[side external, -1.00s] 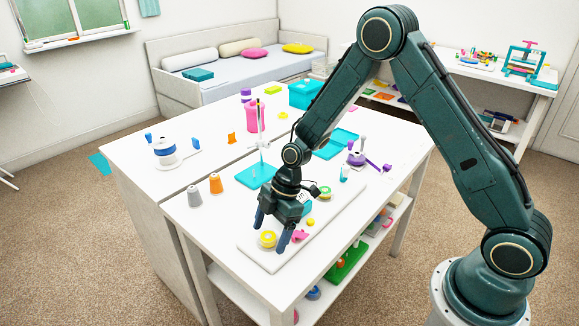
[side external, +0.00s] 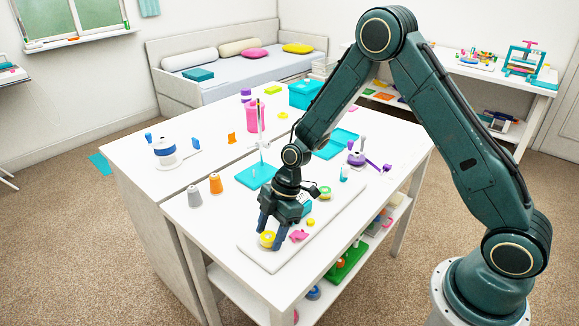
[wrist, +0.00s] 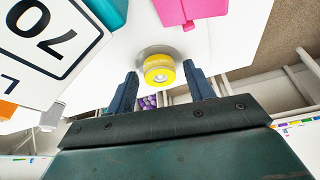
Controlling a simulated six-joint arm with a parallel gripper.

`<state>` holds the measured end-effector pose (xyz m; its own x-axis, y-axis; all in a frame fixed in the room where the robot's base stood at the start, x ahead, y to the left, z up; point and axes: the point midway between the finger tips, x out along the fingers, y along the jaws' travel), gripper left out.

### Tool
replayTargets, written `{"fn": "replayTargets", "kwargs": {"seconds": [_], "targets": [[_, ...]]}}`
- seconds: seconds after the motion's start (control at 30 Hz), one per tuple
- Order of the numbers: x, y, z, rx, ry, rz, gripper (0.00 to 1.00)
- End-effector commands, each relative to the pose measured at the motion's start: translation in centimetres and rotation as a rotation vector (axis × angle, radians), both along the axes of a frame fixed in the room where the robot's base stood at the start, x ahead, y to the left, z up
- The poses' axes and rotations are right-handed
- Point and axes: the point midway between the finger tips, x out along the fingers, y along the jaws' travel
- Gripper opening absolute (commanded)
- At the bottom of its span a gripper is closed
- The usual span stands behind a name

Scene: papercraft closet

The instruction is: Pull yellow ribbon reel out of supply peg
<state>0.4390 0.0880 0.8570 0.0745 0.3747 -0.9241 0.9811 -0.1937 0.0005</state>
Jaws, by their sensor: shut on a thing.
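The yellow ribbon reel (side external: 266,240) is a short ring near the front left end of the white board on the table. My gripper (side external: 272,237) points down over it, with its two dark blue fingers on either side, shut on the reel. In the wrist view the reel (wrist: 160,72) shows between the fingers, with a pale grey round base behind it. The reel sits low, at the board's surface. The supply peg cannot be made out apart from the reel and that base.
A pink piece (side external: 299,235) lies close to the right of my gripper, with a small yellow piece (side external: 310,222) beyond it. Grey (side external: 194,196) and orange (side external: 215,183) spools stand to the left. The table's front left is clear.

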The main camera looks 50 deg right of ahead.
Motion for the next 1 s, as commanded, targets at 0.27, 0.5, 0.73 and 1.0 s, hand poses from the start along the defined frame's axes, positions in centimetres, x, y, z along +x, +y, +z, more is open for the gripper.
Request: {"fn": "replayTargets", "kwargs": {"seconds": [0.27, 0.5, 0.73, 1.0], "targets": [[0.1, 0.0, 0.7, 0.001, -0.002, 0.0, 0.31], [0.1, 0.0, 3.0, -0.001, -0.003, 0.0, 0.31], [0.1, 0.0, 7.1, 0.001, -0.006, 0.0, 0.31], [0.1, 0.0, 13.1, 0.001, -0.007, -0.001, 0.31]]}}
